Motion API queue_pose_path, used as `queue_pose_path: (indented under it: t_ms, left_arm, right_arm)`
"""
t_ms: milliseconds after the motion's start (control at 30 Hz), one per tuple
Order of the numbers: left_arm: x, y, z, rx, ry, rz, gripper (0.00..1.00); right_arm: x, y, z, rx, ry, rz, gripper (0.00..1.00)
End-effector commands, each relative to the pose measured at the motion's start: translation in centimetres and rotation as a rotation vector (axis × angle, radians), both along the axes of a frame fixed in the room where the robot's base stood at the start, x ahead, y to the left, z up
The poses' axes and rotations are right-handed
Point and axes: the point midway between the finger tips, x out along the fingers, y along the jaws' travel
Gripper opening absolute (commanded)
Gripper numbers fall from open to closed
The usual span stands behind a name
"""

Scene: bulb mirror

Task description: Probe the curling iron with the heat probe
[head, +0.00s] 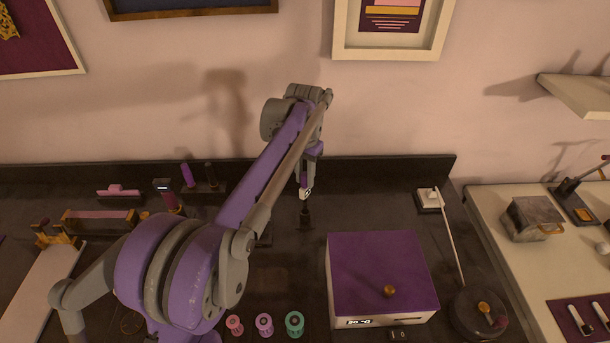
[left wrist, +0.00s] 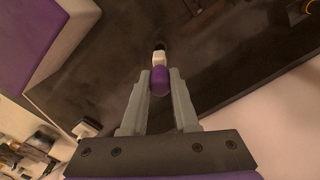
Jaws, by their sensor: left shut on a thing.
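My left gripper (head: 307,187) reaches over the dark counter near the back wall, pointing down. In the left wrist view its two fingers (left wrist: 160,73) are shut on a purple piece (left wrist: 160,82) with a white part and a dark end beyond it. I cannot tell for certain whether this is the heat probe. A small dark object (head: 305,213) shows just below the gripper in the head view; I cannot tell if they touch. A purple upright cylinder (head: 188,175) stands left of my arm. I cannot clearly pick out the curling iron. My right gripper is not in view.
A purple-topped box (head: 380,262) with a brass knob and lit display stands right of the gripper. A round dark device (head: 478,314) with a pale rod or cord is further right. Pink, lilac and teal spools (head: 294,323) lie in front. A small display device (head: 164,187) stands left.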

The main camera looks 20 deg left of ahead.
Motion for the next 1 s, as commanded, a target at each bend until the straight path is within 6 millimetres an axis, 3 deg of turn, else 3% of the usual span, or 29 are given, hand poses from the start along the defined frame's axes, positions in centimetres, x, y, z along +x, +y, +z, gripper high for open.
queue_pose_path:
  t_ms: [433, 1000]
  left_arm:
    - [0.0, 0.0, -0.1, 0.0, 0.0, 0.0, 0.0]
    - [0.0, 0.0, -2.4, 0.0, 0.001, 0.0, 0.0]
  right_arm:
    - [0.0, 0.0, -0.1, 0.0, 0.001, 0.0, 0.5]
    - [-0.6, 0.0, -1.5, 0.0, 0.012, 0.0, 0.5]
